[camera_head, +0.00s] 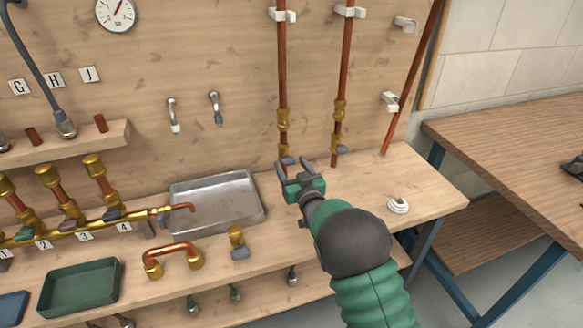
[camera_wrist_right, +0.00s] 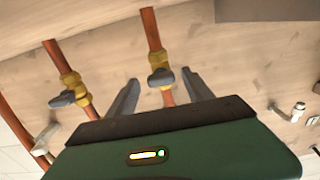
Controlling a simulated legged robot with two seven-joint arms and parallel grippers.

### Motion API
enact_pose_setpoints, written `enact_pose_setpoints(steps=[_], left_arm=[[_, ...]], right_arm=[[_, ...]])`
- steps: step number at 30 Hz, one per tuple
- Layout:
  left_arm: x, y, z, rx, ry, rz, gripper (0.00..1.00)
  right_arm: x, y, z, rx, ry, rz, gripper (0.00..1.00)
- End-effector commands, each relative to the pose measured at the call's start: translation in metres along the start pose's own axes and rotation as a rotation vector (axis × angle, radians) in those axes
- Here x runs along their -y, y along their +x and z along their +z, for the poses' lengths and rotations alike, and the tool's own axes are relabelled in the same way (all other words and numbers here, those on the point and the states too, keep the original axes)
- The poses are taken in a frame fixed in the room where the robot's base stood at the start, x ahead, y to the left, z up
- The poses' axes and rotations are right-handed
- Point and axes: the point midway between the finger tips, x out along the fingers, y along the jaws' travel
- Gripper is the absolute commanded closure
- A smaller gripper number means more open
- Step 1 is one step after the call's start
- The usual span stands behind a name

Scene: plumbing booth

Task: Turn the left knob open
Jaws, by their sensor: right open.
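Two upright copper pipes with brass valves stand against the wooden wall. The left pipe's grey knob (camera_head: 287,160) is partly hidden by my right gripper in the head view. In the wrist view, which is turned over, this left knob (camera_wrist_right: 161,77) sits on its brass valve between the two fingers, with gaps on both sides. The right pipe's grey knob (camera_head: 336,149) also shows at the left of the wrist view (camera_wrist_right: 62,100). My right gripper (camera_head: 293,163) is open, its fingers pointing at the left valve. My left gripper is not in view.
A metal tray (camera_head: 258,212) lies left of my right arm, and a white coil (camera_head: 398,205) lies on the bench to its right. A brass manifold (camera_head: 85,228), a copper bend (camera_head: 172,248) and a green tray (camera_head: 50,305) are further left. A slanted pipe (camera_head: 408,90) stands right.

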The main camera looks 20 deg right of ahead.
Motion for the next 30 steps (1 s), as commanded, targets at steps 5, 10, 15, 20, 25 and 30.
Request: enact_pose_setpoints(steps=[5,10,15,20,25,30], left_arm=[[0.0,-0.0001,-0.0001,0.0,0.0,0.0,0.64],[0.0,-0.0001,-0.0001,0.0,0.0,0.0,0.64],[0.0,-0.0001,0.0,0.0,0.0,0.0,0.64],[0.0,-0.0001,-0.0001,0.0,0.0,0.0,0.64],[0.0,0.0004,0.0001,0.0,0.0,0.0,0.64],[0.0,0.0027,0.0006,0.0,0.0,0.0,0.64]], right_arm=[[0.0,0.0003,0.0,0.0,0.0,0.0,0.4],[0.0001,0.0001,0.0001,0.0,0.0,0.0,0.58],[0.0003,0.0,0.0002,0.0,0.0,0.0,0.81],[0.0004,-0.0001,0.0003,0.001,0.0,-0.001,1.0],[0.0004,-0.0002,0.0007,0.001,-0.006,-0.001,1.0],[0.0007,-0.0002,0.0013,0.001,-0.045,-0.001,1.0]])
